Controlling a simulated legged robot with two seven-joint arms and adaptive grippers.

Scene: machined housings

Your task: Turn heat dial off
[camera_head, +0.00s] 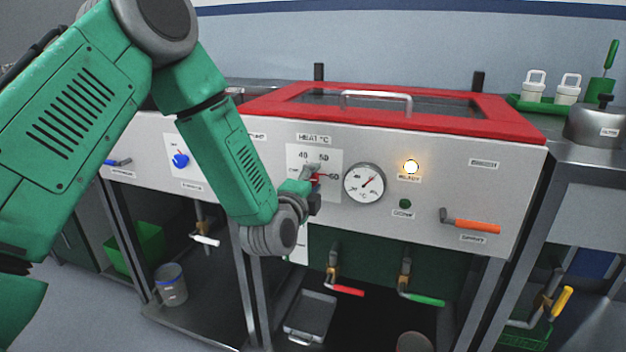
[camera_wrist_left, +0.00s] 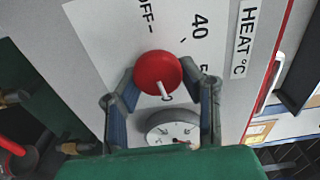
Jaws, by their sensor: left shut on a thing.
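The red heat dial (camera_head: 316,180) is on the front panel under the "HEAT °C" label, mostly hidden by my gripper in the head view. In the left wrist view the dial (camera_wrist_left: 156,70) is round and red, with a white pointer mark toward the lower edge, away from "OFF" and roughly toward the 60 side. My left gripper (camera_head: 313,178) is at the dial, its two fingers (camera_wrist_left: 160,80) on either side of it and shut on it. My right gripper is not in view.
A round gauge (camera_head: 364,182) sits right of the dial, close to the gripper. A lit lamp (camera_head: 411,167), a green button (camera_head: 405,203) and an orange-handled lever (camera_head: 472,224) are farther right. A blue knob (camera_head: 180,160) is left of my forearm. The red-framed lid (camera_head: 300,103) is above.

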